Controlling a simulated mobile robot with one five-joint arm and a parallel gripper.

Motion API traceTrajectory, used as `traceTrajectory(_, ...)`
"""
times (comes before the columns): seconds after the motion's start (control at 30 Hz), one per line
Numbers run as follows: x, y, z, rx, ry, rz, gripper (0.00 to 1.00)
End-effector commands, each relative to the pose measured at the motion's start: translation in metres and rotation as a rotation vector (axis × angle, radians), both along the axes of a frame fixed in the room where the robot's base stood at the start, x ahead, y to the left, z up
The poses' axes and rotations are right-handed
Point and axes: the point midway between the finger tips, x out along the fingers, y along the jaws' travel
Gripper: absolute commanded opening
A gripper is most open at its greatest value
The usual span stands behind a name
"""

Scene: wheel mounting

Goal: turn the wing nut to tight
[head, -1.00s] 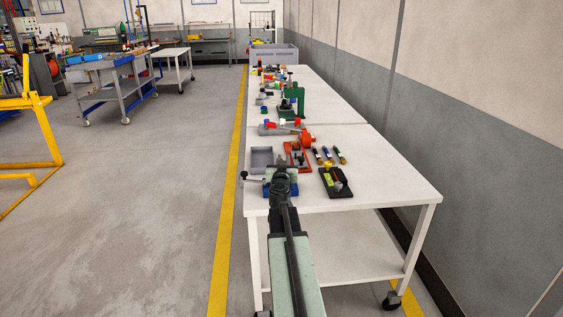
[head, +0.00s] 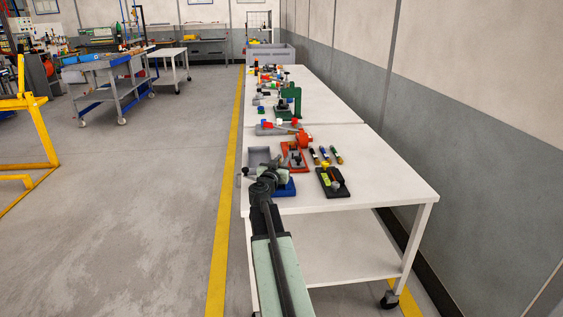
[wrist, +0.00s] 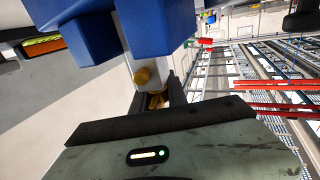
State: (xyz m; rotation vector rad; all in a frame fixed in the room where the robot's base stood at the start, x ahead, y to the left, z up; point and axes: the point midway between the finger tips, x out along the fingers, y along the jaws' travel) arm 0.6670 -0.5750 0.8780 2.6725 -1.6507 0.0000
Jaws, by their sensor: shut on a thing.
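In the wrist view, a blue fixture (wrist: 165,25) with a pale block (wrist: 147,60) under it fills the top. A brass-coloured round end (wrist: 143,77) sticks out below the pale block. More brass, apparently the wing nut (wrist: 156,100), sits between the dark fingers of my gripper (wrist: 155,99). The gripper is shut on it; its wings are mostly hidden. In the head view, my gripper (head: 262,184) is at the left edge of the near table, beside the blue base (head: 286,188) of the fixture. The nut cannot be made out there.
A grey tray (head: 260,156) and a red fixture (head: 294,158) stand just behind. A black plate with yellow parts (head: 332,182) lies to the right, near several small tubes (head: 324,155). The white table top (head: 385,183) is clear at right; open floor (head: 150,220) lies left.

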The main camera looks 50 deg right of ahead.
Motion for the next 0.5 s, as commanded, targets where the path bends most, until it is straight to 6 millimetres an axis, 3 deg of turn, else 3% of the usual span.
traceTrajectory(0.03, -0.0023, -0.0018, -0.0001, 0.000, 0.000, -0.006, 0.00)
traceTrajectory(0.07, -0.0024, -0.0019, -0.0001, 0.000, 0.000, -0.006, 0.27)
traceTrajectory(0.1, -0.0023, -0.0018, -0.0001, 0.000, 0.000, -0.006, 0.38)
traceTrajectory(0.13, -0.0022, -0.0018, -0.0001, 0.000, 0.000, -0.006, 0.42)
traceTrajectory(0.5, -0.0030, 0.0022, 0.0000, 0.000, 0.000, -0.002, 0.42)
